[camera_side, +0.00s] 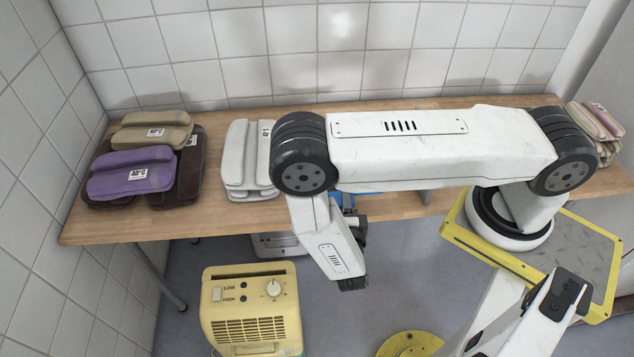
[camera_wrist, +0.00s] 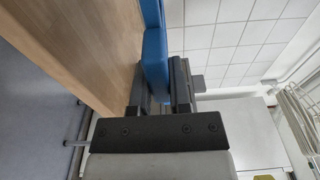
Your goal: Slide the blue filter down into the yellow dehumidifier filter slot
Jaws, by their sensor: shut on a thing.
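The yellow dehumidifier (camera_side: 252,312) stands on the floor in front of the table, with a knob and LOW and HIGH labels on its sloped panel. A dark narrow opening runs along its top; I cannot tell its depth. My gripper (camera_wrist: 158,88) is shut on the blue filter (camera_wrist: 153,52), which shows between the two dark fingers in the wrist view and reaches past its top edge. In the side view, only small parts of the blue filter (camera_side: 345,200) show behind my arm, at the table's front edge, right of and above the dehumidifier.
The wooden table (camera_side: 220,222) holds a purple folded cloth (camera_side: 130,178), a beige one (camera_side: 152,135) and white folded cloths (camera_side: 247,155). More folded cloths (camera_side: 597,125) lie at the right end. A light grey object (camera_side: 277,244) stands behind the dehumidifier.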

